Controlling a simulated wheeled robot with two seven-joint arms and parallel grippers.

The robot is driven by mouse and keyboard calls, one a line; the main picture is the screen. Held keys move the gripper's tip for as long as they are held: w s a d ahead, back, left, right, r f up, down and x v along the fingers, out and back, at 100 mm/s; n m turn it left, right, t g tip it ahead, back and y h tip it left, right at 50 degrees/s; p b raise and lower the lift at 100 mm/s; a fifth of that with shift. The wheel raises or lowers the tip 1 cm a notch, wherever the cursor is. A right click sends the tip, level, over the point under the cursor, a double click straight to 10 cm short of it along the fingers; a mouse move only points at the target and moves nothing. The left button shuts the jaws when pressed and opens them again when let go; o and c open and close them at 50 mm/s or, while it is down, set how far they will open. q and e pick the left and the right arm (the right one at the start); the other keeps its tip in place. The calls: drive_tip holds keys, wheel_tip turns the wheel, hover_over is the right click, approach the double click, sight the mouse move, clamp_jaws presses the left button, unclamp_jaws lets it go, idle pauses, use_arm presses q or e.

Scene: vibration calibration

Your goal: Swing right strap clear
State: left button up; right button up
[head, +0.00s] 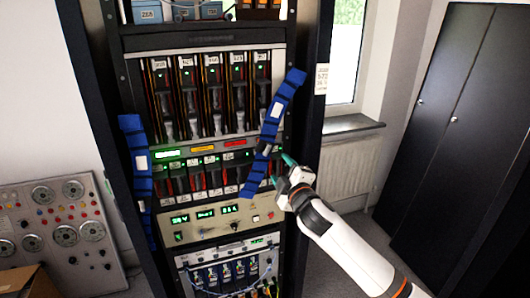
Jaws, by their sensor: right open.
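The right strap (275,118) is a blue segmented band. It slants across the right side of the rack front, its top near the right post and its lower end further left, over the lower module row. A small pale label sits on it. My right gripper (279,169) is open, with greenish fingertips beside the strap's lower half, just to its right. I cannot tell whether they touch it. A second blue strap, the left strap (135,150), hangs down the rack's left post. My left gripper is out of view.
The dark rack (90,80) holds rows of slotted modules (212,95), a panel with green displays (215,219) and cabled units below. A grey dial console (60,225) stands left. Right are a radiator (345,165), a window and dark cabinets (455,130).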

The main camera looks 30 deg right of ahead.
sight(267, 151)
drive_tip(key=p+x, duration=0.2)
drive_tip(key=x, duration=0.8)
drive_tip(key=shift+w+a, duration=0.1)
drive_tip(key=shift+a, duration=0.05)
